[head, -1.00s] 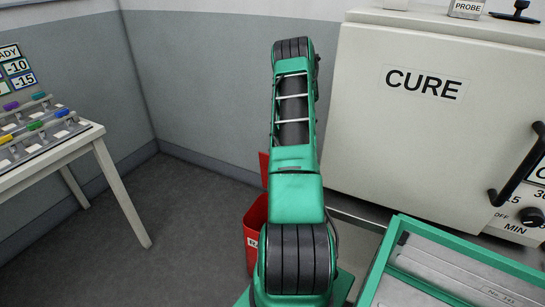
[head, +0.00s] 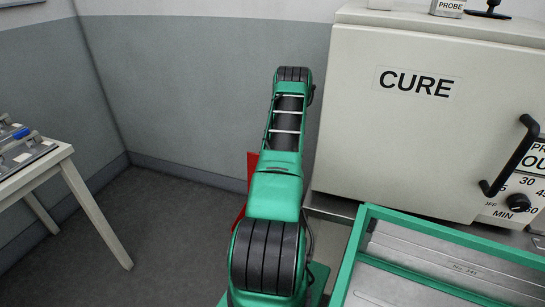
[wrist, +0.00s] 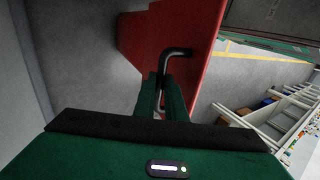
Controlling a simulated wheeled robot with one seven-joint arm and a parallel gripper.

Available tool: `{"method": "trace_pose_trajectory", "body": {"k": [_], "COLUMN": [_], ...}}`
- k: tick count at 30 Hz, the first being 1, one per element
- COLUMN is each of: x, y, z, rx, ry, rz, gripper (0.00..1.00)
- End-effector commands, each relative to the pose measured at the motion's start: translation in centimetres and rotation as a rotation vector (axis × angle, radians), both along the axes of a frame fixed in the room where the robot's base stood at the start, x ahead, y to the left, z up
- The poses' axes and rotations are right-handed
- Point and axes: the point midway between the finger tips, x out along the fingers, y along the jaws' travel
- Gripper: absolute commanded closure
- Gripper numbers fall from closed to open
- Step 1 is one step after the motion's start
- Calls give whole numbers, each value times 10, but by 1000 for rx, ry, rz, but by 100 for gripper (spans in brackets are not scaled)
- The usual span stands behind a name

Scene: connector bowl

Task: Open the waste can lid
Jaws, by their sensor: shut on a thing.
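The red waste can (head: 240,215) stands on the floor behind my arm in the head view, mostly hidden by it. A red panel that looks like its lid (head: 252,162) stands up behind my arm, near the wall. In the wrist view the red lid (wrist: 195,35) fills the upper middle and carries a dark bent bar handle (wrist: 178,52). My gripper (wrist: 163,92) is shut on this handle, with a green finger on each side of it. My gripper is hidden in the head view. The can's opening is not visible.
A large CURE cabinet (head: 420,130) with a black door handle stands right of my arm. A green-rimmed tray (head: 362,235) is at the lower right. A white table (head: 60,160) is at the left. The floor (head: 165,215) between table and arm is clear.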

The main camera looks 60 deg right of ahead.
Motion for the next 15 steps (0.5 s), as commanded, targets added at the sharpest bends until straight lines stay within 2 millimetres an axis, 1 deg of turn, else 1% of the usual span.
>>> {"method": "trace_pose_trajectory", "body": {"k": [4, 5, 6, 7, 15], "x": [0, 0, 1, 1, 2], "y": [1, 1, 1, 1, 2], "z": [0, 0, 0, 0, 1], "rx": [0, 0, 0, 0, 0], "ry": [2, 2, 2, 3, 2], "rz": [0, 0, 1, 1, 5], "gripper": [100, 82, 73, 71, 71]}}
